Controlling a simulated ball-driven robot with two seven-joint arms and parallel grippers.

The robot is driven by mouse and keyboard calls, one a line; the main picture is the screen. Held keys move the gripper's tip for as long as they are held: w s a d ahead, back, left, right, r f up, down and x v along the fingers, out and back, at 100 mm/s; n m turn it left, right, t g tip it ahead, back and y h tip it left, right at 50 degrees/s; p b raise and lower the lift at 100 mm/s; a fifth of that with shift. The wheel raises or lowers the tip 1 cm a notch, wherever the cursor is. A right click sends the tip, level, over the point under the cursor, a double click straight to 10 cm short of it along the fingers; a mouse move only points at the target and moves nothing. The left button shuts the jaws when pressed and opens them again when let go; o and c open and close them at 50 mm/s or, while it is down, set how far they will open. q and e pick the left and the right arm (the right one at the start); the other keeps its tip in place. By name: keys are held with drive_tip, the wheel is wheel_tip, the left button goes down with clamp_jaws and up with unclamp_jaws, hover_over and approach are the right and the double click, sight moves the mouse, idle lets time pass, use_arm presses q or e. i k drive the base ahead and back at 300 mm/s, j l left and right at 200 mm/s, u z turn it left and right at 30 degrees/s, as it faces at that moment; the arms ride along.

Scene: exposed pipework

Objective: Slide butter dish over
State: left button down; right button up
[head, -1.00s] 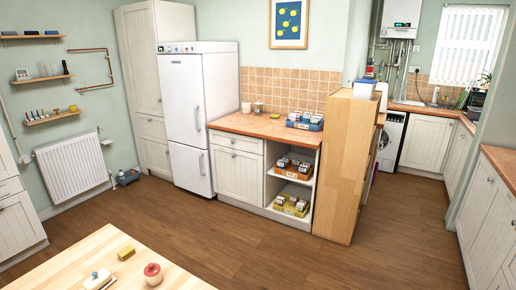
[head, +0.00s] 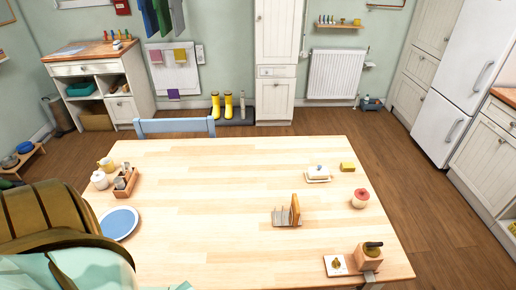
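The butter dish (head: 318,175) is white with a small dark knob on its lid. It sits on the far right part of the light wooden table (head: 220,185), apart from the things around it. A yellow block (head: 347,167) lies just to its right. A red, round, lidded pot (head: 360,198) stands nearer and to the right. Neither of my grippers shows in the head view.
A toast rack (head: 287,214) stands nearer than the dish. A wooden box with a dark top (head: 369,257) is at the near right. A blue plate (head: 119,223) and wooden caddy (head: 126,182) are at left. A brown bag (head: 50,215) blocks the near left. The table's middle is clear.

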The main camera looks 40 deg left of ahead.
sight(320, 173)
drive_tip(key=u, duration=0.75)
drive_tip(key=i+l+u, duration=0.2)
drive_tip(key=l, duration=0.3)
drive_tip(key=l+u, duration=0.2)
drive_tip(key=l, duration=0.3)
drive_tip(key=l+u, duration=0.2)
drive_tip(key=l, duration=0.35)
drive_tip(key=i, duration=0.05)
